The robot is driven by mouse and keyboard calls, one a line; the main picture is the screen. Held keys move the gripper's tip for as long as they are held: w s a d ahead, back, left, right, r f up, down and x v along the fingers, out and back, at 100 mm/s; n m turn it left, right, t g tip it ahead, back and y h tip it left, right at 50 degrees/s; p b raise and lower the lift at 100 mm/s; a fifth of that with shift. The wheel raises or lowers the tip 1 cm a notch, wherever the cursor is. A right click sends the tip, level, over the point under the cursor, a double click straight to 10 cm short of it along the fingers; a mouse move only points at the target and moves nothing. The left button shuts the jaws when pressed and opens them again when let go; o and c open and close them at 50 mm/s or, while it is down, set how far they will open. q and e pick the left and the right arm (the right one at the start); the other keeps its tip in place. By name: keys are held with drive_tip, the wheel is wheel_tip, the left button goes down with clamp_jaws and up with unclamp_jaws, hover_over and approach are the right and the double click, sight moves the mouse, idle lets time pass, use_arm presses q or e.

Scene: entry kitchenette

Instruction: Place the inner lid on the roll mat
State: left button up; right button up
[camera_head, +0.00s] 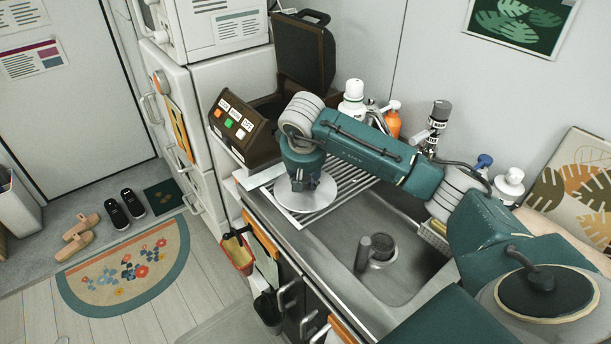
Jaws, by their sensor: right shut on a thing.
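The inner lid (321,197) is a flat, pale grey disc. My right gripper (299,183) points down and is shut on it near the middle. The roll mat (352,181) is a rack of thin metal slats lying across the left end of the sink. The lid is level and covers the mat's left part in the picture. I cannot tell whether it touches the slats or hangs just above them. The gripper's fingertips are small and partly hidden by its own body. My left gripper is not in view.
A brown cooker (241,130) with its lid (303,54) raised stands behind the mat. Bottles (352,101) line the wall behind the sink. The sink basin (405,271) holds a dark-handled drain piece (364,253). Orange-handled drawers are below the counter front.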

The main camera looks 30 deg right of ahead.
drive_tip(key=o, duration=1.2)
drive_tip(key=shift+f, duration=0.1)
drive_tip(key=shift+r, duration=0.2)
drive_tip(key=b+v, duration=0.1)
drive_tip(key=v, duration=1.1)
drive_tip(key=shift+a+f, duration=0.1)
